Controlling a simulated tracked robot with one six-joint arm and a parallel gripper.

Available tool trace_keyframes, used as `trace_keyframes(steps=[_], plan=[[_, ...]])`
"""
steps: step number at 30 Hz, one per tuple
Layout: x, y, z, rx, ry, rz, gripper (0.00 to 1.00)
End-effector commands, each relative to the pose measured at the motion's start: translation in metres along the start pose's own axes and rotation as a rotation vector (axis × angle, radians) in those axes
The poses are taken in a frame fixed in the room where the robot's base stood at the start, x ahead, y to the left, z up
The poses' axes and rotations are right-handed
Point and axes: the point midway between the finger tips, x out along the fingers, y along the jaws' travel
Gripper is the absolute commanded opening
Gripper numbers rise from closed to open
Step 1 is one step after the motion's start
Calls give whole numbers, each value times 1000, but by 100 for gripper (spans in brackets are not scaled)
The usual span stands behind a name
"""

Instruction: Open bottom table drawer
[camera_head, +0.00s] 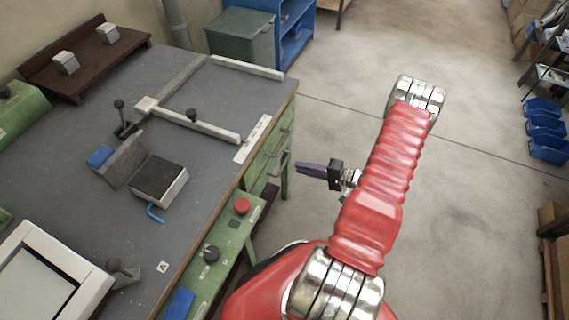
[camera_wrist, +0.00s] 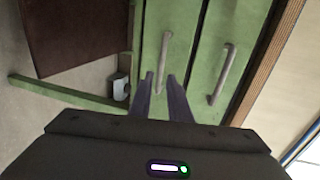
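The green bench cabinet has two drawers side by side in the turned wrist view. The bottom drawer (camera_wrist: 153,28) has a grey bar handle (camera_wrist: 164,62); the top drawer (camera_wrist: 238,35), nearer the wooden table edge, has another handle (camera_wrist: 222,75). Both drawers look shut. My gripper (camera_wrist: 160,77) is open, its two dark fingers apart, with the near end of the bottom handle appearing between the fingertips. I cannot tell whether they touch it. In the head view my gripper (camera_head: 298,168) points left at the drawer front, close to the lower handle (camera_head: 284,166).
The grey worktop (camera_head: 195,95) carries clamp bars, a block and a monitor. A green control panel with a red button (camera_head: 241,205) sits along the bench front. Open floor (camera_head: 470,200) lies right of my arm. Blue bins (camera_head: 546,130) stand far right.

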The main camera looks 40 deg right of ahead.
Motion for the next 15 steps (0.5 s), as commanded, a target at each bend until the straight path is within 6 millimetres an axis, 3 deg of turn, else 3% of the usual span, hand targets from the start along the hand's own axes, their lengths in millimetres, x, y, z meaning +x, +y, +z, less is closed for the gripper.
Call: trace_keyframes(steps=[15], plan=[[70,0,1,0,-3,0,17]])
